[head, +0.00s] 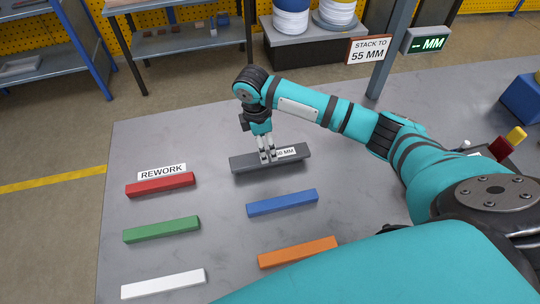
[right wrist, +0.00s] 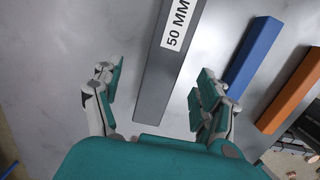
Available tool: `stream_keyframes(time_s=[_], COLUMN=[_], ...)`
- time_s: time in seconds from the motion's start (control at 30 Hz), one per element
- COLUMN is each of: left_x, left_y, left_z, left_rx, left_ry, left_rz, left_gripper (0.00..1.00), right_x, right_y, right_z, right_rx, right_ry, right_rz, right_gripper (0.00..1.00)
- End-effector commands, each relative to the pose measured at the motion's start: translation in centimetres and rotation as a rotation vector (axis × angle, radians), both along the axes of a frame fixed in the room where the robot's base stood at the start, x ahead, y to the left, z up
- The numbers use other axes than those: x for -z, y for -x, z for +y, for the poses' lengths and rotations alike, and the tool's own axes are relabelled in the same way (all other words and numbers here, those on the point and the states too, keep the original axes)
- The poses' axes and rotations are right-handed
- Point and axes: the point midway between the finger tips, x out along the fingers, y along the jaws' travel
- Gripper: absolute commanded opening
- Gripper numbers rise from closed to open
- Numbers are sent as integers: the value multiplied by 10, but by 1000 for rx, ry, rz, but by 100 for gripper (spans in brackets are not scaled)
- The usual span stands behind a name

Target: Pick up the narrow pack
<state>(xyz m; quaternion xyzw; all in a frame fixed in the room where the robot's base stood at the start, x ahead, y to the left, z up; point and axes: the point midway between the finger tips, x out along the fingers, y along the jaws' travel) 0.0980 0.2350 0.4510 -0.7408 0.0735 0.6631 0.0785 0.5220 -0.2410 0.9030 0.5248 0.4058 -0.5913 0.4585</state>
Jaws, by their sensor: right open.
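A long dark grey pack (head: 242,163) with a white label reading "50 MM" lies flat on the grey table. My right gripper (head: 268,158) points down over its middle. In the right wrist view the pack (right wrist: 157,90) runs between the open, empty fingers, with a gap on each side. Whether the fingertips are above the pack or down beside it cannot be told. Which bar is the narrow pack is not marked. A red bar (head: 160,185), green bar (head: 161,230), white bar (head: 163,284), blue bar (head: 282,203) and orange bar (head: 297,252) lie apart. My left gripper is out of view.
A "REWORK" label (head: 162,172) lies behind the red bar. A post (head: 390,60) at the table's back holds a "STACK TO 55 MM" sign (head: 368,50) and a display (head: 425,41) showing dashes and "MM". A blue bin (head: 522,98) is at right.

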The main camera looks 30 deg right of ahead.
Motion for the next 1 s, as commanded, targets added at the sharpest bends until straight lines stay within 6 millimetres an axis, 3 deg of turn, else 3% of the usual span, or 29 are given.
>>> stream_keyframes(time_s=[0.3, 0.6, 1.0], left_x=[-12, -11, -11], left_y=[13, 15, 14], left_z=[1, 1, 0], left_rx=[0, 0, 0], left_ry=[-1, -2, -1], left_rz=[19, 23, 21], left_gripper=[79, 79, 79], right_x=[41, 45, 45], right_y=[10, 10, 10], right_z=[-11, -11, -11], right_rx=[1, -1, 0], right_ry=[1, 1, 1], right_rz=[3, 1, 1], right_gripper=[75, 74, 21])
